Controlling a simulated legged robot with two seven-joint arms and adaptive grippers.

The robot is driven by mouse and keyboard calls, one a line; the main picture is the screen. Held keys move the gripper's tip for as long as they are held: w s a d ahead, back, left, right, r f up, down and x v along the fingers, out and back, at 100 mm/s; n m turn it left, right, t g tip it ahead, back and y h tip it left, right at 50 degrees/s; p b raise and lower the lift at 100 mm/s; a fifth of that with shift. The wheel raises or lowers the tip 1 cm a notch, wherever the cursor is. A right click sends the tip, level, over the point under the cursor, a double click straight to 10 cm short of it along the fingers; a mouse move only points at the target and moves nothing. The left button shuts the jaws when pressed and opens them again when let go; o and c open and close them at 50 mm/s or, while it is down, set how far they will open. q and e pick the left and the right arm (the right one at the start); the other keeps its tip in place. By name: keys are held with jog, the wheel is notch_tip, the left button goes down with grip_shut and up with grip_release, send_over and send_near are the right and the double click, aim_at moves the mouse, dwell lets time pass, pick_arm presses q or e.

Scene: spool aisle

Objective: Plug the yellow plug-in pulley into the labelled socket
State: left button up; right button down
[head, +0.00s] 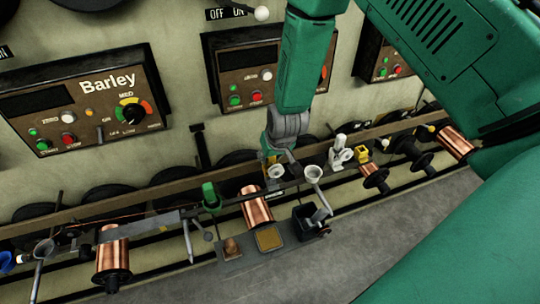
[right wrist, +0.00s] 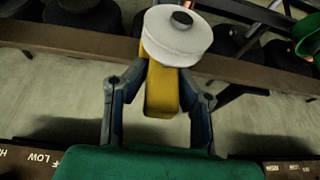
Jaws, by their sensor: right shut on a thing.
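My right gripper (head: 272,157) reaches down from the top middle of the head view to the rail of the spool row. It is shut on the yellow plug-in pulley (right wrist: 160,90), a yellow block with a pale round wheel at its end. In the right wrist view the two fingers (right wrist: 157,105) grip the sides of the block. In the head view the pulley is small and partly hidden by the gripper. I cannot make out a socket label. My left gripper is not in view.
A control box marked Barley (head: 80,100) hangs at the left. Copper spools (head: 113,255) stand along the rail. The grey floor (head: 370,255) in front is clear.

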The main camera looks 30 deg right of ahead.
jog(key=shift+f+b, duration=0.35)
jog(key=shift+f, duration=0.4)
jog(key=c, duration=1.2)
grip_release()
jog(key=v, duration=1.2)
jog(key=shift+f, duration=0.1)
jog(key=s+a+f+n+g, duration=0.1)
jog(key=s+f, duration=0.4)
jog(key=s, duration=0.3)
jog(key=s+a+f+n+g, duration=0.1)
jog(key=s+f, duration=0.5)
jog(key=s, duration=0.3)
jog(key=s+a+f+n+g, duration=0.1)
jog(key=s+f, duration=0.5)
jog(key=s, duration=0.2)
jog(key=shift+s+g+y, duration=0.25)
jog(key=shift+g+y, duration=0.05)
jog(key=shift+g, duration=0.1)
